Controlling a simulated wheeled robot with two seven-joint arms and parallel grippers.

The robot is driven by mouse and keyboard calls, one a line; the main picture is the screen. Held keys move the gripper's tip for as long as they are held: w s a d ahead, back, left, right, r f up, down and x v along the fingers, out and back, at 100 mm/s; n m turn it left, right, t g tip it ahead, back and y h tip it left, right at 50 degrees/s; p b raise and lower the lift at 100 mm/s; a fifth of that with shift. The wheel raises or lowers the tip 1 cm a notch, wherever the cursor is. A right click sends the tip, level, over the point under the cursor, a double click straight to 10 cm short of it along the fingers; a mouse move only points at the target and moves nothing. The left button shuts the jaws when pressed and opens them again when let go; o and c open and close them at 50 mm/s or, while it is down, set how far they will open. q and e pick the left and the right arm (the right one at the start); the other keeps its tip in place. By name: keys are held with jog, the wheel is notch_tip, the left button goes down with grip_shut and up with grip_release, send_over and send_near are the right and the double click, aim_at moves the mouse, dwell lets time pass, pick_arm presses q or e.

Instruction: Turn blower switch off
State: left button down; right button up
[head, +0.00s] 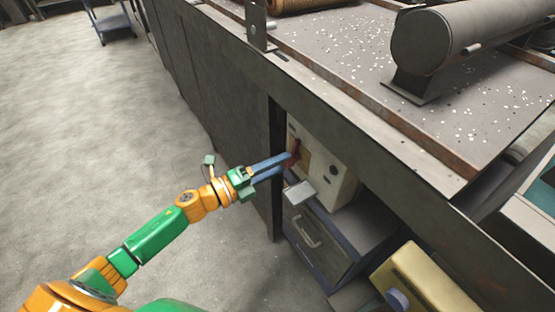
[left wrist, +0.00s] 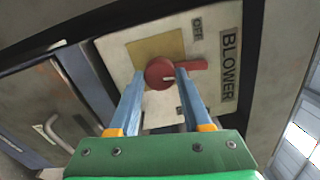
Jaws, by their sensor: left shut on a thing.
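The blower switch is a red rotary knob with a lever, seen in the left wrist view (left wrist: 160,72) and partly behind my fingers in the head view (head: 295,147). Its lever points right in the wrist view, toward the BLOWER label (left wrist: 229,64). The OFF label (left wrist: 197,29) sits above the lever in that view. The knob is on a pale control box (head: 333,184) under the bench edge. My left gripper (head: 286,162) is shut on the knob, with one blue finger on each side of it; it also shows in the wrist view (left wrist: 158,77). My right gripper is out of view.
A grey drawer cabinet (head: 318,243) stands below the control box. The bench top (head: 330,62) with a large cylinder (head: 450,42) overhangs the box. A yellow box (head: 425,280) is at the lower right. Open floor (head: 90,140) lies to the left.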

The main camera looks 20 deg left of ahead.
pick_arm(q)
jog(key=shift+n+p, duration=0.4)
jog(key=shift+n, duration=0.5)
jog(key=shift+c, duration=1.7)
grip_release()
jog(key=v, duration=0.7)
jog(key=shift+a, duration=0.1)
